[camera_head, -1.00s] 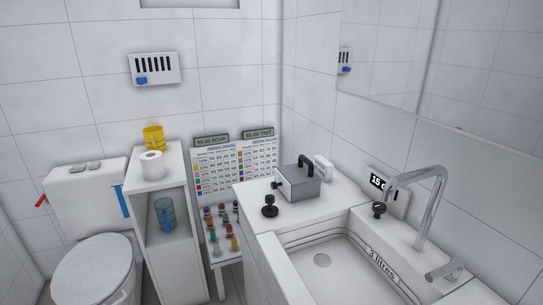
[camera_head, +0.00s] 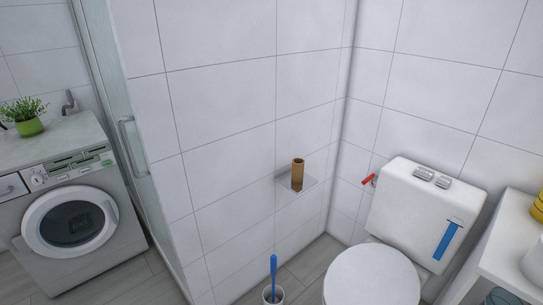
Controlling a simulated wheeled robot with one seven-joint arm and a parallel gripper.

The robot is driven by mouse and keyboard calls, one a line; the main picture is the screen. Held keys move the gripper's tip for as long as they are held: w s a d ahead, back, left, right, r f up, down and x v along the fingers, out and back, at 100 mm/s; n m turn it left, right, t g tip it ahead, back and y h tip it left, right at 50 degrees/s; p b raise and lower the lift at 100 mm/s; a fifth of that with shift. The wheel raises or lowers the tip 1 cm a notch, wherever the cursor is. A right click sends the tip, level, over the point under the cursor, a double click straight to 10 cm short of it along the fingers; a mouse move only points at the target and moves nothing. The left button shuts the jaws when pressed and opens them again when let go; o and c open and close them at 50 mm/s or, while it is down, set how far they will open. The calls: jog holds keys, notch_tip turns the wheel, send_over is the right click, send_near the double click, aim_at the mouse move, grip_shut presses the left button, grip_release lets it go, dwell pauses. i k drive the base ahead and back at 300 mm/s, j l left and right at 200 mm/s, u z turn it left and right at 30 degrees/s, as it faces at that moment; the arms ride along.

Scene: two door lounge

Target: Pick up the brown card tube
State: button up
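The toilet (camera_head: 372,277), with its cistern (camera_head: 423,213), stands right of the shelf. A blue-handled brush (camera_head: 273,278) stands in a white holder on the floor below. A red lever (camera_head: 369,180) sticks out beside the cistern. A washing machine (camera_head: 77,222) and glass door (camera_head: 118,150) are at left.

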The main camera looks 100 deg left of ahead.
aim_at(298, 169)
jog(key=u, duration=2.5)
jog(key=i+l+u, duration=0.65)
jog(key=l, duration=0.25)
jog(key=i+l+u, duration=0.2)
jog(key=l, duration=0.15)
jog(key=i+l+u, duration=0.2)
jog(key=l, duration=0.15)
jog(key=k, duration=0.05)
